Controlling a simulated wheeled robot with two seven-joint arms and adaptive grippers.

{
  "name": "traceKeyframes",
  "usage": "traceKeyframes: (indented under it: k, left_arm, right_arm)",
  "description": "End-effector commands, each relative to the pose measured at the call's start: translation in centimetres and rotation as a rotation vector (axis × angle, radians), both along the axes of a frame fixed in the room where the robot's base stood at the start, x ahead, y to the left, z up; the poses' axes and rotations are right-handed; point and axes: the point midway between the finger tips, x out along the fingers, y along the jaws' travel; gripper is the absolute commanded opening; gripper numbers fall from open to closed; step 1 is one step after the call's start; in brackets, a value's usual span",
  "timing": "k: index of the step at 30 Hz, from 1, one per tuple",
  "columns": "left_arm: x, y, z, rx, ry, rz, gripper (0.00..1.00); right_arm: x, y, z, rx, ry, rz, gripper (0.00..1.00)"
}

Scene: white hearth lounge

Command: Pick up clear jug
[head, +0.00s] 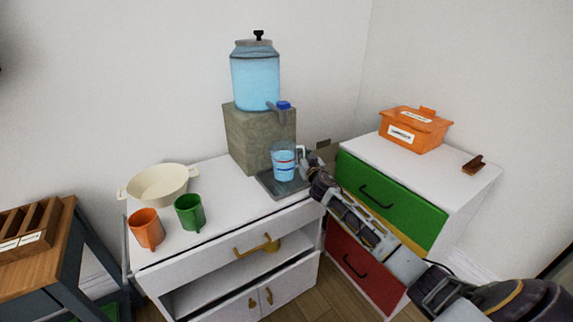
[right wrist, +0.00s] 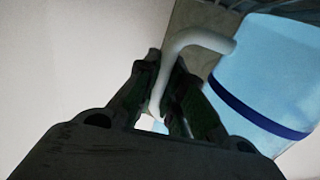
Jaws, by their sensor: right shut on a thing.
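The clear jug (head: 284,163) holds light blue liquid and has coloured bands around it. It is upright over the grey drip tray (head: 276,190) below the dispenser tap; I cannot tell whether it touches the tray. My right gripper (head: 306,161) reaches it from the right and is shut on its pale handle. In the right wrist view the handle runs between the fingers (right wrist: 166,108), and the jug wall (right wrist: 275,80) with a dark blue band is at the right. My left gripper is not in view.
A water dispenser (head: 255,80) with a blue-topped tap (head: 283,105) stands on a stone block (head: 247,140) behind the jug. A cream bowl (head: 160,186), an orange mug (head: 146,231) and a green mug (head: 190,213) stand left on the white cabinet. An orange box (head: 414,132) sits on the right drawer unit.

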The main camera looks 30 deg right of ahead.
Motion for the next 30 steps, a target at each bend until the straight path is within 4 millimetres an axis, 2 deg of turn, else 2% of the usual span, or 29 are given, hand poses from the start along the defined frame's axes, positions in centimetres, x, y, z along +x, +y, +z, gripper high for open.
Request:
traceKeyframes:
  k: [17, 30]
  left_arm:
    - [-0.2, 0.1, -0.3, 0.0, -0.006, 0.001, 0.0]
    - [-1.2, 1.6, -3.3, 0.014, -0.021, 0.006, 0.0]
  right_arm:
    - [0.0, 0.0, 1.1, 0.002, -0.006, 0.0, 0.0]
    - [0.0, 0.0, 5.4, 0.0, -0.006, 0.0, 0.0]
